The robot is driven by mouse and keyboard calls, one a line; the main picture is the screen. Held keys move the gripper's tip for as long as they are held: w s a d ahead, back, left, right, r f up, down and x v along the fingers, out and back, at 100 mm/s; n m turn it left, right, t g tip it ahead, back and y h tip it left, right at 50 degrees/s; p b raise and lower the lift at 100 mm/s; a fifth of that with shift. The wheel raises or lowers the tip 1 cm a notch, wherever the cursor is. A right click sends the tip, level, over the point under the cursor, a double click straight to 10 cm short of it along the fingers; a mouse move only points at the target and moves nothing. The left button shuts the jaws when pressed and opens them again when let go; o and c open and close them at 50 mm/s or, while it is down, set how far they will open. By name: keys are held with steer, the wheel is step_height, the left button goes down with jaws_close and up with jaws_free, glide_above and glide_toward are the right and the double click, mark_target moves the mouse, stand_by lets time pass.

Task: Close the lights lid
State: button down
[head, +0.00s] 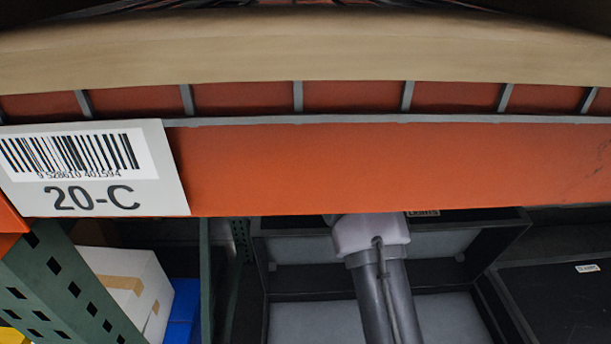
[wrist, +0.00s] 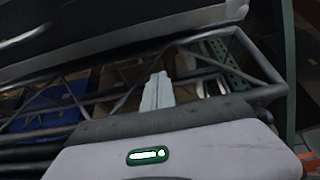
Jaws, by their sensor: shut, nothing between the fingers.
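My gripper (wrist: 157,84) shows in the wrist view as a pair of pale fingers pressed together, pointing away from the camera, with nothing between them. In the head view the gripper itself is hidden; only my arm shows below the orange beam. Behind my arm is an open black tote or lid with a grey inside (head: 441,304). A small tag (head: 423,213) sits on its far edge, too small to read. A black lid or tote top (head: 560,300) with a small label lies at right. I cannot tell which is the lights lid.
A wide orange rack beam (head: 340,165) with a 20-C barcode label (head: 92,168) crosses the head view. A green perforated upright (head: 70,285), white box (head: 125,290) and blue bin (head: 183,312) stand at left. A dark panel (wrist: 110,35) and grey bars (wrist: 60,105) lie near my gripper.

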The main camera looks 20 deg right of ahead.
steer(key=shift+w+f+b, duration=0.15)
steer(key=shift+f+b, duration=1.95)
steer(key=shift+f, duration=2.55)
